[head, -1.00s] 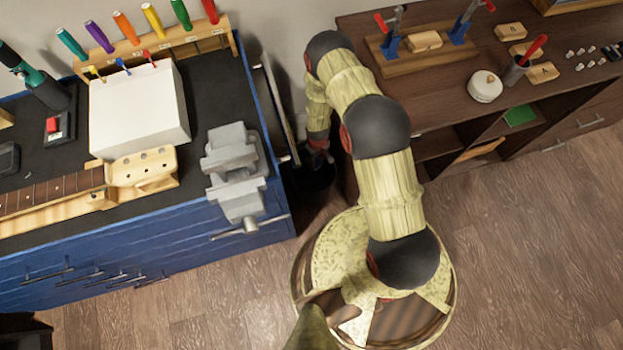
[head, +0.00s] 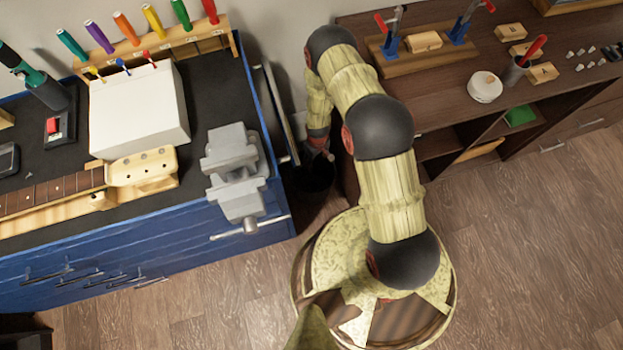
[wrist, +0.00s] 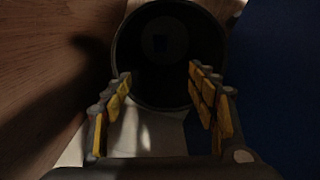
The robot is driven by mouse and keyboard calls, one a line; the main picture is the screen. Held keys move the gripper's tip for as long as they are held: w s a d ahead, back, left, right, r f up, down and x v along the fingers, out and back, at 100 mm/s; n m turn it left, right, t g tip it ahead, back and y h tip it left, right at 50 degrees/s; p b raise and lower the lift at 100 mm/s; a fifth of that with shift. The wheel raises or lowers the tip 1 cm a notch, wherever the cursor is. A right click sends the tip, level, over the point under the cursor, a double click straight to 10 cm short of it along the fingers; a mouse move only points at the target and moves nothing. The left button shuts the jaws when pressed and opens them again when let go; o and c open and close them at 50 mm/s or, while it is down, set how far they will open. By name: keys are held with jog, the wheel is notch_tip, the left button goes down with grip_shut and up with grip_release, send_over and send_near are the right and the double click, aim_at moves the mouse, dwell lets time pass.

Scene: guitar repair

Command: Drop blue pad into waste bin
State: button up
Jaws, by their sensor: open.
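The waste bin (head: 316,183) is a dark round container on the floor between the blue bench and the brown cabinet. In the wrist view its round opening (wrist: 133,50) lies straight beyond my fingers, with a very dark inside. My gripper (wrist: 160,80) is open, its two yellow-padded fingers apart with nothing between them. In the head view my gripper (head: 319,150) points down over the bin, partly hidden by my arm. A faint bluish-grey patch shows deep in the bin; it is too dark to tell whether it is the blue pad. No blue pad is clearly visible elsewhere.
The blue bench (head: 150,245) stands close on the left, with a grey vise (head: 236,170) at its near corner. The brown cabinet (head: 430,115) stands close on the right, with a green item (head: 520,115) on its shelf. The gap around the bin is narrow.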

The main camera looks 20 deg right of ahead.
notch_tip(320, 180, up, 10)
dwell(0.4)
dwell(0.4)
